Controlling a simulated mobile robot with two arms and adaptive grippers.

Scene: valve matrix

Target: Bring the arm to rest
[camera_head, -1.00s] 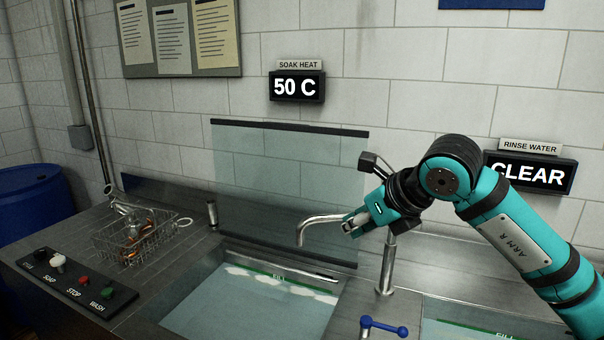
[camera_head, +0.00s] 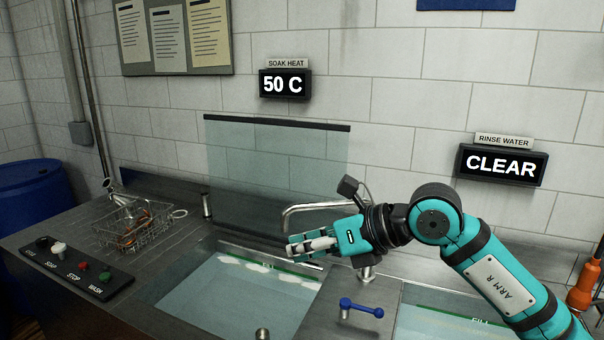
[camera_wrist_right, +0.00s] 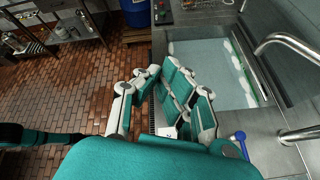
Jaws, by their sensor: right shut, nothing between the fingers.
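My right arm (camera_head: 497,283), teal and black with an "ARM R" plate, reaches in from the right in the head view. My right gripper (camera_head: 292,248) is shut and empty, pointing left above the right edge of the soak sink. In the right wrist view its fingers (camera_wrist_right: 175,110) are together with nothing held. The gripper covers part of the faucet (camera_head: 318,205) behind it. My left gripper does not show in the head view.
The soak sink (camera_head: 230,300) holds water with foam. A blue-handled valve (camera_head: 360,308) stands right of it, before the rinse sink (camera_head: 450,325). A wire basket (camera_head: 135,228) and button panel (camera_head: 68,265) are left. A clear screen (camera_head: 275,175) stands behind. Displays read 50 C and CLEAR.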

